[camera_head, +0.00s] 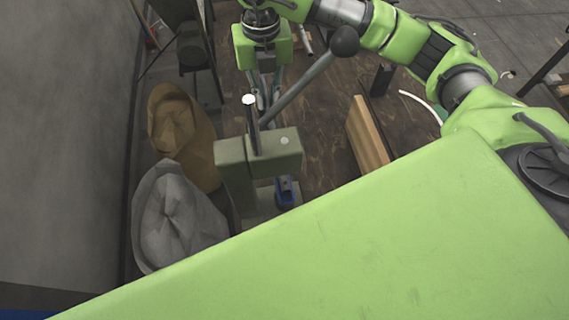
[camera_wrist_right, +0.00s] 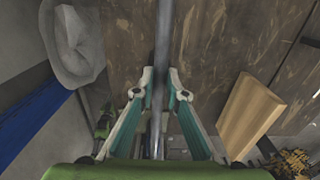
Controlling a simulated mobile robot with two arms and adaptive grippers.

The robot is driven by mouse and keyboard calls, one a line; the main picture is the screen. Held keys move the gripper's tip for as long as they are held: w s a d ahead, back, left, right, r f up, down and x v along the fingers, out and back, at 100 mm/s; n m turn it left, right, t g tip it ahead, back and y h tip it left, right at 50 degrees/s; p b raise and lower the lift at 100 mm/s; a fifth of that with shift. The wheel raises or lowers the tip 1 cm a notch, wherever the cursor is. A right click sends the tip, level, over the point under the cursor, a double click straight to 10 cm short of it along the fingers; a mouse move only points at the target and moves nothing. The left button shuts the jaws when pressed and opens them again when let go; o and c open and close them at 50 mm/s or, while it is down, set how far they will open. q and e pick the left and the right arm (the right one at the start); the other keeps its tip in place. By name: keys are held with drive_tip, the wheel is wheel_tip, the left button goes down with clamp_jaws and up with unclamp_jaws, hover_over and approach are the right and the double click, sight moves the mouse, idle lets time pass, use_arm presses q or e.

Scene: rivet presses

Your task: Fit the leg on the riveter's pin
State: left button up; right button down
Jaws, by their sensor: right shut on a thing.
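The green riveter (camera_head: 232,160) stands at centre in the head view. A thin upright rod with a white top (camera_head: 249,100) rises at it, and a grey lever with a dark ball (camera_head: 345,40) slants up to the right. My right gripper (camera_head: 262,106) is behind the riveter, close to the rod and lever. In the right wrist view its fingers (camera_wrist_right: 158,84) are shut on a long grey bar, apparently the leg (camera_wrist_right: 163,40), which runs between them. The head view does not clearly separate the leg from nearby parts. The pin cannot be made out. My left gripper is not in view.
A brown sack (camera_head: 180,130) and a grey sack (camera_head: 175,220) stand left of the riveter. A wooden board (camera_head: 368,135) lies to its right on the brown surface (camera_head: 325,145). A blue part (camera_head: 286,192) sits low on the riveter. My right arm spans the upper right.

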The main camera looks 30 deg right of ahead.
drive_tip(key=shift+f, duration=0.4)
drive_tip(key=shift+r, duration=0.2)
drive_tip(key=shift+r+p, duration=0.65)
drive_tip(key=shift+r, duration=0.55)
drive_tip(key=c, duration=2)
unclamp_jaws()
drive_tip(key=shift+o, duration=0.2)
wheel_tip(320, 180, up, 12)
